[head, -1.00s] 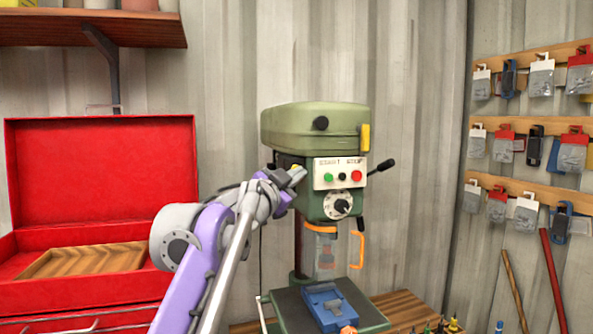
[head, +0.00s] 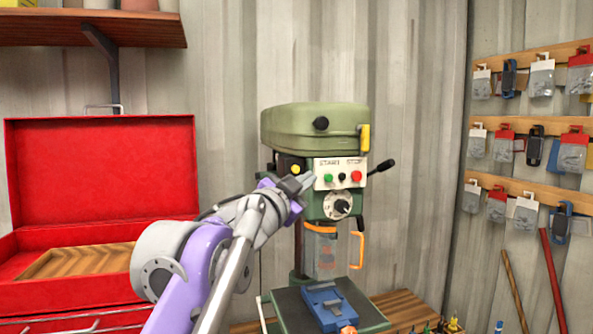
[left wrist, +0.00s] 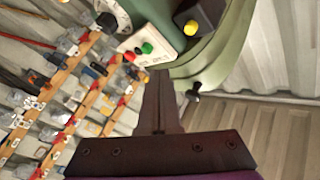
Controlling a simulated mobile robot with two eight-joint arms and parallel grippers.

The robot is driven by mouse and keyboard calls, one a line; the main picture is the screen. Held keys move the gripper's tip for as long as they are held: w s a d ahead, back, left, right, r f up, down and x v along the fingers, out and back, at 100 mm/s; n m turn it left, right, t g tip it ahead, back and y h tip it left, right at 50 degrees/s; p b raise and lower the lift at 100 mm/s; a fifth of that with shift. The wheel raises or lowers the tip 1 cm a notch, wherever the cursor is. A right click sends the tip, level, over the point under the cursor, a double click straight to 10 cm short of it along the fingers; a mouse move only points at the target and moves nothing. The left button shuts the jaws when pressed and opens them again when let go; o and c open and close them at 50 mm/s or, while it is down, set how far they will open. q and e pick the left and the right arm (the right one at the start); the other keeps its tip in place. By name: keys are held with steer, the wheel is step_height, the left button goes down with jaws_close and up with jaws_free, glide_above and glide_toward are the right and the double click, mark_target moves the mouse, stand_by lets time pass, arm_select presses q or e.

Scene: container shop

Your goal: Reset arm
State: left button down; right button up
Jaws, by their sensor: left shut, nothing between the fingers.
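My left gripper (head: 308,180) is shut and empty, in front of the green drill press (head: 315,130). In the head view its fingertips overlap the left edge of the white panel with the START and STOP labels, near the green button (head: 328,178) and the red button (head: 356,176). I cannot tell whether the tips touch the panel. In the left wrist view the closed fingers (left wrist: 158,105) point up toward the press, with the panel's buttons and a yellow knob (left wrist: 190,27) beyond. My right gripper is not in view.
An open red toolbox (head: 100,170) stands at the left, below a wooden shelf (head: 80,30). A blue vise (head: 328,302) sits on the press table. Wooden rails (head: 520,193) with hanging packets line the right wall. Open air lies right of the press.

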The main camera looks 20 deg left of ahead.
arm_select(q)
steer(key=shift+f, duration=0.1)
steer(key=s+a+f+n+g+y, duration=0.2)
steer(key=s+f+n, duration=0.1)
steer(key=f, duration=0.6)
steer(key=s+a+f+n+g+y, duration=0.2)
steer(key=s+f, duration=0.1)
steer(key=f, duration=0.6)
steer(key=s+a+f+n+g+y, duration=0.2)
steer(key=s+f+n, duration=0.1)
steer(key=f, duration=0.6)
steer(key=s+d+f+g+h, duration=0.1)
steer(key=s+d+f+g, duration=0.1)
steer(key=s+f, duration=0.7)
steer(key=s+d+f+n+g+h, duration=0.1)
steer(key=s+f+g, duration=0.3)
steer(key=s+f, duration=0.6)
step_height(320, 180, down, 7)
steer(key=shift+s+d+f+n+g, duration=0.15)
steer(key=shift+d+n+g, duration=0.2)
steer(key=shift+d, duration=0.35)
